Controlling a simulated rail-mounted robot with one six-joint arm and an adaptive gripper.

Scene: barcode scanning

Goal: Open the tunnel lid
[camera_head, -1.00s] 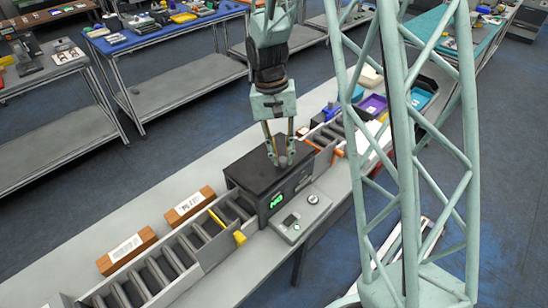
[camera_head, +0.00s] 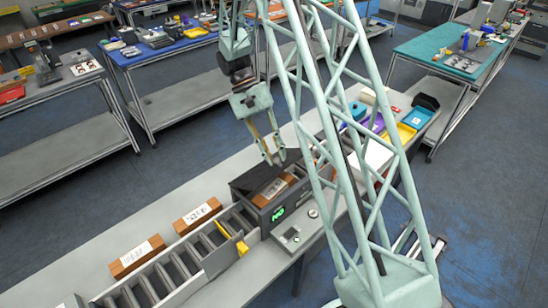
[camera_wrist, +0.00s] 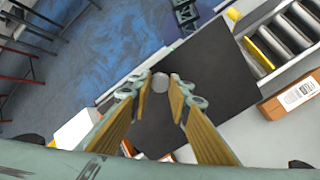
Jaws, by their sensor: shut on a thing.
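The black scanning tunnel (camera_head: 292,205) stands across the conveyor with its lid (camera_head: 250,176) raised off its top. An orange-brown box with a white label (camera_head: 272,188) shows inside the opened tunnel. My gripper (camera_head: 275,160) is above the tunnel's far side, its fingers pointing down. In the wrist view the lid (camera_wrist: 215,75) is a flat dark plate. Its round grey knob (camera_wrist: 160,83) is between my fingertips, and my gripper is shut on it. My fingers hide the knob's sides.
Two labelled brown boxes (camera_head: 197,215) (camera_head: 136,256) stand beside the roller conveyor (camera_head: 160,283). Coloured trays (camera_head: 418,117) are at the table's far right. My lattice column covers part of the head view.

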